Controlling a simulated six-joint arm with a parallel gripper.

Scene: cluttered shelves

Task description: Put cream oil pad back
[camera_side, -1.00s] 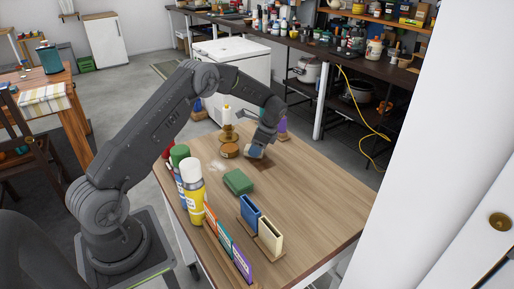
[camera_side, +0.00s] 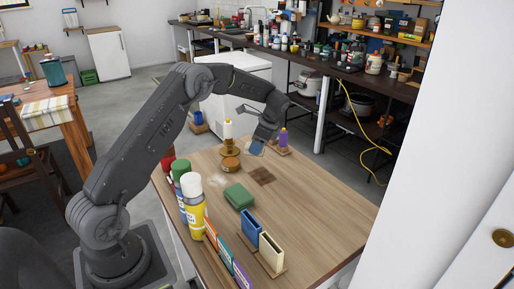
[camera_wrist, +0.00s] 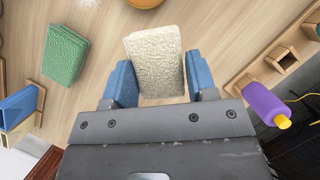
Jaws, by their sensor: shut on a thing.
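My gripper (camera_wrist: 157,82) is shut on the cream oil pad (camera_wrist: 154,55), a pale rough-textured block between its two blue fingers in the wrist view. In the side view my gripper (camera_side: 257,145) is raised above the far part of the table; the pad is hardly discernible there. A cream slotted holder (camera_side: 271,254) stands upright near the table's front right, beside a blue slotted holder (camera_side: 250,231). A cream holder (camera_wrist: 14,138) and a blue holder (camera_wrist: 17,106) also show at the wrist view's left edge. Both are well apart from my gripper.
A green pad (camera_side: 239,196) lies between my gripper and the holders. A brown patch (camera_side: 262,176) marks the wooden table (camera_side: 315,205). Spray cans (camera_side: 192,200) line the left edge.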

